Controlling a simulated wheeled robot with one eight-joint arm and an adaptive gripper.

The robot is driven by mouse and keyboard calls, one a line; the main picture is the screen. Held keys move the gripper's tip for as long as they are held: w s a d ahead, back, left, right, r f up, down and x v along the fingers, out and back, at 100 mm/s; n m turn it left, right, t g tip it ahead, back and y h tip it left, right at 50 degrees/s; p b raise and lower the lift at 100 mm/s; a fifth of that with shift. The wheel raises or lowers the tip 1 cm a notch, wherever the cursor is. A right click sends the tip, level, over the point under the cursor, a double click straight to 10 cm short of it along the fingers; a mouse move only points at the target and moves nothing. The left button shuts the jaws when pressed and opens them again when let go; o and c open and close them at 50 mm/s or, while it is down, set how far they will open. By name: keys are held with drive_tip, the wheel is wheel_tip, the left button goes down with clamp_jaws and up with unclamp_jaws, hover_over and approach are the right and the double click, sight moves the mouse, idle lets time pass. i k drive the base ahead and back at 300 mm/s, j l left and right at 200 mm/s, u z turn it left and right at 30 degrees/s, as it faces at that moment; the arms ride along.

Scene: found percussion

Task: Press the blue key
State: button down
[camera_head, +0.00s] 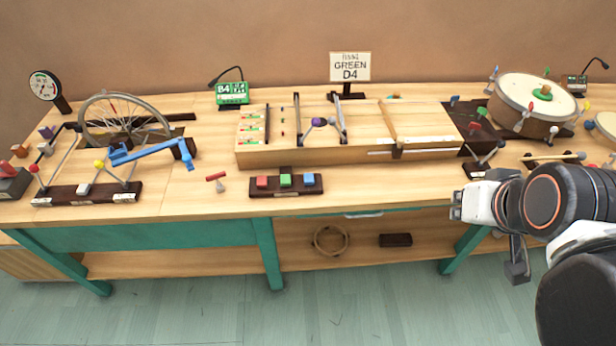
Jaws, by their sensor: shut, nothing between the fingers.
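The blue key (309,180) is the right one of three coloured keys on a dark wooden block (288,190) near the front edge of the workbench. The green key (285,180) is in the middle and the red key (262,182) is on the left. My gripper (456,206) is at the right, in front of the bench's front edge, well to the right of the blue key and apart from it. Its fingers are shut and empty, pointing left. Nothing hides the keys.
A wooden box instrument (345,155) stands behind the keys. A small red-topped peg (217,180) is left of them. A spoked wheel (125,115) with a blue crank (150,152) is at the left, a drum (530,100) at the right. The benchtop between keys and gripper is clear.

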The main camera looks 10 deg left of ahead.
sight(309, 178)
drive_tip(key=k+j+z, duration=0.1)
drive_tip(key=j+z, duration=0.2)
drive_tip(key=j, duration=0.15)
drive_tip(key=k+j+z, duration=0.15)
drive_tip(key=j+z, duration=0.15)
drive_tip(key=k+j+z, duration=0.3)
drive_tip(key=j, duration=0.15)
drive_tip(key=k+j+z, duration=0.1)
drive_tip(key=j+z, duration=0.2)
drive_tip(key=j, duration=0.1)
